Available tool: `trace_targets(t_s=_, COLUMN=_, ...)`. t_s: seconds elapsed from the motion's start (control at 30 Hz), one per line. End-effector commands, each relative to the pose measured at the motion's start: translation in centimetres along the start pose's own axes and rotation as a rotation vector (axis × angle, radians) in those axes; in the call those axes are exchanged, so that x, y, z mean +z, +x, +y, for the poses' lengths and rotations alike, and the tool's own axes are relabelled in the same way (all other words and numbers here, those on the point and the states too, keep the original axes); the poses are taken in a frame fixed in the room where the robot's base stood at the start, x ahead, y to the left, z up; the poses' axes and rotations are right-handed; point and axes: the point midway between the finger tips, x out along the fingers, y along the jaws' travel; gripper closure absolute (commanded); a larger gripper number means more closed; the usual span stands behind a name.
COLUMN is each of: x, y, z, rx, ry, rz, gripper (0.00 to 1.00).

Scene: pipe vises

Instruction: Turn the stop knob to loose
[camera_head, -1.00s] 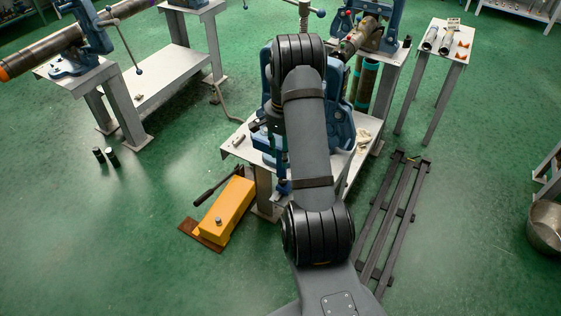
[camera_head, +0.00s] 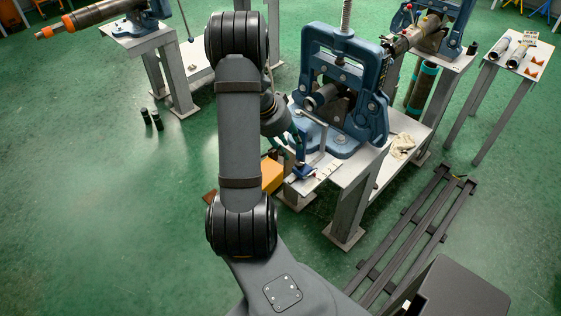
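A blue pipe vise (camera_head: 343,62) stands on a light bench (camera_head: 362,170), with a dark pipe clamped in it. A small blue part (camera_head: 303,172) sits at the near left corner of the bench; I cannot tell whether it carries the stop knob. No knob or loose/tight marking is clear at this size. My gripper (camera_head: 297,152) points down beside the bench's left end, close above the blue part. My arm hides part of it, and I cannot tell whether its fingers are open or touch anything.
A bent metal handle (camera_head: 319,148) stands in front of the vise, close to my gripper. A yellow box (camera_head: 272,176) is partly hidden behind my arm. A white cloth (camera_head: 402,146) lies on the bench. A dark rack (camera_head: 416,232) lies on the floor at right. The left floor is mostly clear.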

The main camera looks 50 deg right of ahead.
Motion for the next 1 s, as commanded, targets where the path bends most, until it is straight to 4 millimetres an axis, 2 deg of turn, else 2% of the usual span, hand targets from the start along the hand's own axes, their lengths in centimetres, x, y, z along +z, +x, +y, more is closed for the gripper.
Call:
trace_targets(t_s=0.3, x=0.2, y=5.8, z=0.1, rx=0.004, ry=-0.003, rz=-0.004, gripper=0.66)
trace_targets(t_s=0.5, x=0.2, y=8.5, z=0.0, rx=0.002, ry=-0.003, rz=-0.004, gripper=0.66)
trace_targets(t_s=0.67, x=0.1, y=9.4, z=-0.1, rx=0.0, ry=-0.002, rz=-0.002, gripper=0.66)
trace_targets(t_s=0.93, x=0.1, y=9.5, z=-0.1, rx=0.0, ry=-0.002, rz=-0.002, gripper=0.66)
trace_targets(t_s=1.0, x=0.1, y=9.5, z=-0.1, rx=0.0, ry=-0.002, rz=-0.002, gripper=0.7)
